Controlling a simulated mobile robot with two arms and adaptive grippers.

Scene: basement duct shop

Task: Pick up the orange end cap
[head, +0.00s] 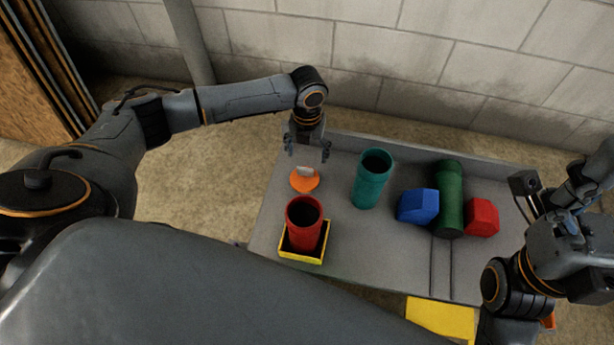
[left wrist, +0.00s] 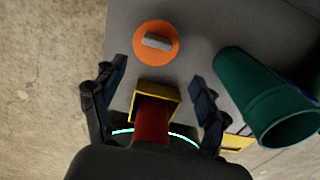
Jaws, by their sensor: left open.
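The orange end cap (head: 304,182) is a flat orange disc with a grey block-like grip on top. It lies on the left part of the grey table, and it also shows whole in the left wrist view (left wrist: 138,46). My left gripper (head: 307,152) is open and empty above the cap, pointing down. In the left wrist view its spread fingers (left wrist: 158,78) are apart, with the cap beyond the tips and touching neither. My right gripper (head: 535,208) is at the right edge of the head view; its fingers are not clear.
A red pipe (head: 303,222) stands in a yellow tray (head: 301,259) just in front of the cap. A teal pipe (head: 369,187) stands to its right. Farther right, a green pipe (head: 450,200) lies between a blue block (head: 417,206) and a red block (head: 482,217). A block wall (head: 440,60) is behind.

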